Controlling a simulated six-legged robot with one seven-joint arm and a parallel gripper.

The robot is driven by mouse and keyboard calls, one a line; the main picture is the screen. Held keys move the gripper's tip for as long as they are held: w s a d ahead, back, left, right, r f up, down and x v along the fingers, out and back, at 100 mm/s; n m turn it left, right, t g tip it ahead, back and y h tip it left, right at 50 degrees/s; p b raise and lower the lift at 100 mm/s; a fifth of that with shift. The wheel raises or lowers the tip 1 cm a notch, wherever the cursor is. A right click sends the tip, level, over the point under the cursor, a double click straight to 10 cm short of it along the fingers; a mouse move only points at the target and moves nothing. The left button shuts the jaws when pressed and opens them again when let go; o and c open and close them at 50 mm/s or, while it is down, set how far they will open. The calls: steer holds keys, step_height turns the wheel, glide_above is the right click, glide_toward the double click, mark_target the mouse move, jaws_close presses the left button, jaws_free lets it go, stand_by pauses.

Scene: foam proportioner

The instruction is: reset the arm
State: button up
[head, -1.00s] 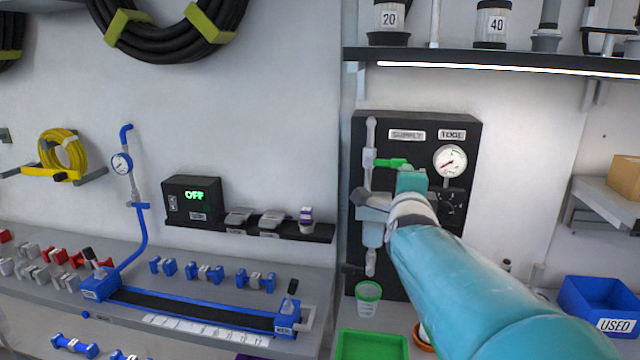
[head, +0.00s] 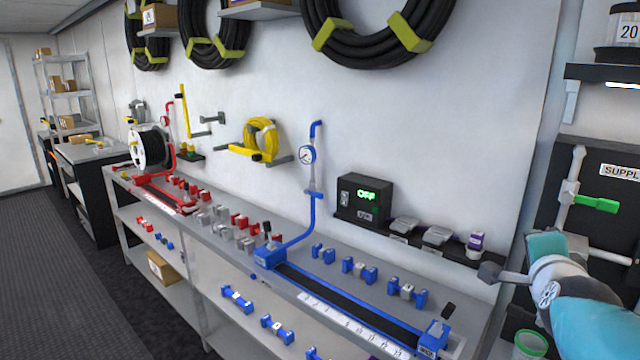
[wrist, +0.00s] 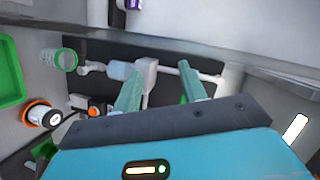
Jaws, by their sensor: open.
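My teal arm (head: 600,318) reaches in from the lower right of the head view. Its far end is in front of the black supply panel (head: 603,219), and the fingertips cannot be made out there. In the wrist view my gripper (wrist: 160,88) has its two teal fingers spread apart with nothing held between them. Beyond the fingers are the panel's pale pipe and fittings (wrist: 146,73). I cannot tell whether the fingers touch them.
A workbench (head: 215,238) with blue and red fittings runs along the wall at left. A black box reading OFF (head: 363,198) stands behind it. A shelf (head: 600,74) juts out at upper right. A green-rimmed cup (head: 531,344) stands below the arm. The floor (head: 70,260) at left is clear.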

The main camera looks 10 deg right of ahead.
steer(key=a+f+n+g+y, duration=0.1)
steer(key=a+f+n+y, duration=0.1)
steer(key=a+f+n, duration=0.3)
steer(key=s+a+n+g+y, duration=0.1)
steer(key=a+n+y, duration=0.1)
steer(key=a, duration=0.4)
steer(key=a+f+n+y, duration=0.3)
steer(key=a+n, duration=0.1)
steer(key=a, duration=0.2)
steer(key=s+a+f+n+g+y, duration=0.1)
steer(key=s+a+f+n+g, duration=0.4)
steer(key=s+a+f+n, duration=0.2)
steer(key=s+a+n, duration=0.2)
steer(key=shift+s+a+f+n, duration=0.15)
steer(key=shift+s+a+n, duration=0.05)
steer(key=shift+s+n, duration=0.1)
steer(key=shift+c, duration=0.6)
steer(key=shift+d, duration=0.2)
